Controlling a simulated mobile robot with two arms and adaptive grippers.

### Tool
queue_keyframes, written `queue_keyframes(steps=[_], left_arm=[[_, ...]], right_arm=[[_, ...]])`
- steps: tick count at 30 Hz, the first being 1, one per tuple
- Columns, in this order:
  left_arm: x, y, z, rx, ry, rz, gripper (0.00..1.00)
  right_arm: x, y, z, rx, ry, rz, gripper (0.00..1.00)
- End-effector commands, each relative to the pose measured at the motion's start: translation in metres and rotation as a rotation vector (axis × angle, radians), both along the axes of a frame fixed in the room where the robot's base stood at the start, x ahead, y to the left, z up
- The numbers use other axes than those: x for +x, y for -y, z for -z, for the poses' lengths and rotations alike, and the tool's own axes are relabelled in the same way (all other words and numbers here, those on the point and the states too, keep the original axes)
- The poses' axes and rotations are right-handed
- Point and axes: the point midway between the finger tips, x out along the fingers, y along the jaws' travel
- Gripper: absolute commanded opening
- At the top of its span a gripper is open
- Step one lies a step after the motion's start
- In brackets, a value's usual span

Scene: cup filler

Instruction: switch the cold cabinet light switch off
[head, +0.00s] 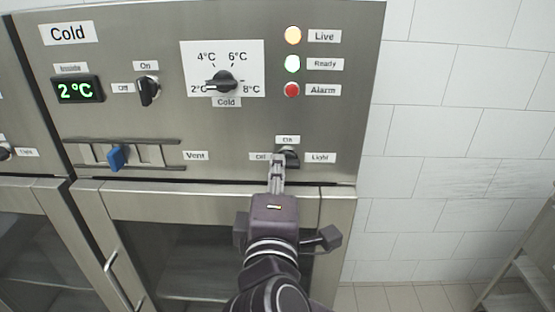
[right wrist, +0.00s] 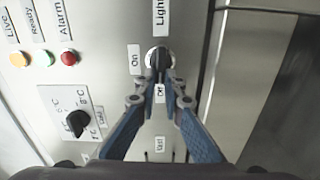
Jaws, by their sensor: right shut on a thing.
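The light switch (head: 290,151) is a small dark rotary knob on the steel cabinet panel. It has an "On" label above, "Off" to its left and "Light" to its right. In the right wrist view the knob (right wrist: 158,57) sits at the fingertips, and its dark handle seems to lie in line with the "Off" label (right wrist: 160,93). Fingers partly hide it. My right gripper (head: 278,162) reaches up from below and is shut on the knob. Its fingers (right wrist: 161,78) show on both sides of the handle. My left gripper is not in view.
The panel also holds a temperature dial (head: 223,82), another on/off knob (head: 148,90), a blue vent slider (head: 117,157), a 2°C display (head: 77,89) and indicator lamps (head: 292,63). A cabinet door (head: 175,230) is below. A tiled wall (head: 460,120) is at the right.

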Motion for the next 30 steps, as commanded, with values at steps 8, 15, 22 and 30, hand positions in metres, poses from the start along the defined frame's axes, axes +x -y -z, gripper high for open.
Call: queue_keyframes(steps=[8, 15, 22, 30], left_arm=[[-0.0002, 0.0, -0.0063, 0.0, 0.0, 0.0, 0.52], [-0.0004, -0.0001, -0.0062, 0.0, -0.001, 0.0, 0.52], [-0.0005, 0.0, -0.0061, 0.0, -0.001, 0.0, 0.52], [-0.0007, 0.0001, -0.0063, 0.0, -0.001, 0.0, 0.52]], right_arm=[[-0.0004, -0.0008, 0.0035, -0.059, -0.006, -0.002, 0.0], [-0.0004, -0.0009, 0.0044, -0.066, -0.007, -0.002, 0.0], [-0.0003, -0.0009, 0.0048, -0.065, -0.008, -0.002, 0.14], [-0.0001, -0.0004, 0.0029, -0.063, -0.004, -0.001, 0.26]])
